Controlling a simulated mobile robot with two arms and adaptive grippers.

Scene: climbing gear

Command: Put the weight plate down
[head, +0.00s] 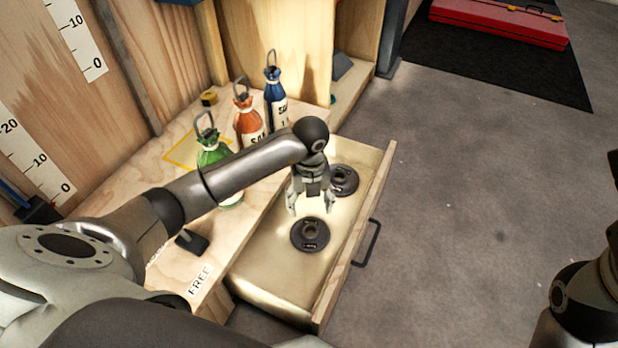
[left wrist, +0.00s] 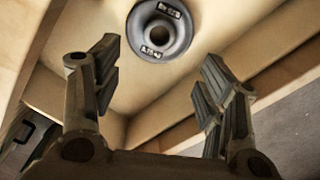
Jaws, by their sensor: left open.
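Two dark round weight plates with raised centre hubs lie flat in the open wooden drawer (head: 270,268). The nearer plate (head: 310,234) is in the middle of the drawer, and the farther plate (head: 342,180) is nearer its back end. My left gripper (head: 311,207) points down over the drawer between them, open and empty. In the left wrist view one plate (left wrist: 160,29) lies on the drawer floor beyond the spread fingers (left wrist: 160,105); I cannot tell which plate it is. My right gripper is not visible; only parts of my right arm show at the right edge.
Green (head: 212,155), orange (head: 249,122) and blue (head: 275,95) bottle-shaped bags stand on the wooden bench beside the drawer. A black handle (head: 370,243) sits on the drawer front. A red case (head: 500,20) lies on a dark mat. Grey floor at right is clear.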

